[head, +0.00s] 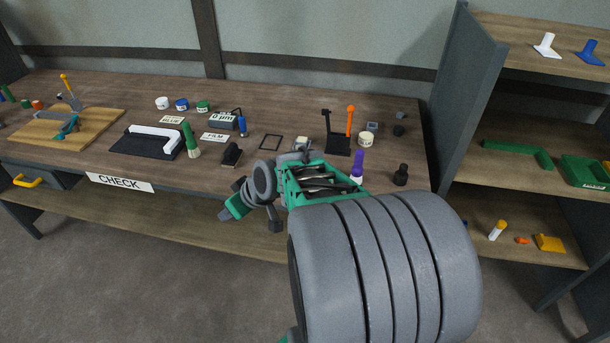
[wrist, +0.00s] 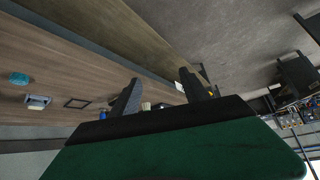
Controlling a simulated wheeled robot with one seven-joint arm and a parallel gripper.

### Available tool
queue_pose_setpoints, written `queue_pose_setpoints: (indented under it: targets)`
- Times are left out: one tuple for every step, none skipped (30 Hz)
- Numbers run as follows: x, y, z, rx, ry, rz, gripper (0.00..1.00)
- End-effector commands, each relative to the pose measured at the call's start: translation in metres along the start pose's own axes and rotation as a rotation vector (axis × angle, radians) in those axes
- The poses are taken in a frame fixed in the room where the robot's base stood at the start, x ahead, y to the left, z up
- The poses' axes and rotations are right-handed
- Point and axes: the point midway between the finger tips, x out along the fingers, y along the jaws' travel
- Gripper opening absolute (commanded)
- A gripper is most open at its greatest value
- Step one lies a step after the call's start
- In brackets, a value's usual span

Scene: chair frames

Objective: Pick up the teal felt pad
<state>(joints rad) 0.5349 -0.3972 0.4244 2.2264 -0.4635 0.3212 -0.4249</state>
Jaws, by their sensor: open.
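A small round teal piece, which looks like the teal felt pad (wrist: 18,78), lies on the brown bench top at the far left of the wrist view. I cannot pick it out in the head view, where my arm covers part of the bench. My gripper (wrist: 160,77) is open, its two dark fingers apart with nothing between them. The pad is well to the left of the fingers in the wrist view, not touching them. In the head view my gripper hangs at the bench's front edge.
Near the pad are a small grey block (wrist: 37,102) and a thin black frame (wrist: 77,103). A green-capped marker (head: 188,138), a black stand (head: 337,146) with an orange pen and a purple marker (head: 357,166) stand on the bench. A shelf unit (head: 470,90) rises at right.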

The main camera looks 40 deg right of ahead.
Motion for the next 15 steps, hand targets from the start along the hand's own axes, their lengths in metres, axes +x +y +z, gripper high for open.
queue_pose_setpoints:
  targets:
    - [0.03,0.042,0.019,0.041,0.091,0.019,0.54]
    - [0.039,0.065,0.023,0.054,0.161,0.036,0.54]
    - [0.045,0.096,0.03,0.076,0.256,0.073,0.54]
    - [0.047,0.119,0.037,0.097,0.325,0.107,0.54]
    - [0.046,0.141,0.044,0.117,0.39,0.148,0.54]
    - [0.042,0.169,0.055,0.146,0.468,0.208,0.54]
    - [0.038,0.187,0.064,0.167,0.52,0.254,0.54]
    - [0.032,0.203,0.073,0.187,0.563,0.298,0.54]
    - [0.025,0.221,0.084,0.209,0.608,0.35,0.54]
    - [0.019,0.231,0.09,0.221,0.635,0.383,0.54]
    - [0.015,0.238,0.095,0.231,0.655,0.408,0.54]
    - [0.011,0.244,0.099,0.239,0.673,0.432,0.54]
    - [0.009,0.248,0.1,0.243,0.682,0.444,0.54]
    - [0.009,0.251,0.1,0.245,0.687,0.451,0.54]
    - [0.011,0.253,0.097,0.245,0.69,0.454,0.54]
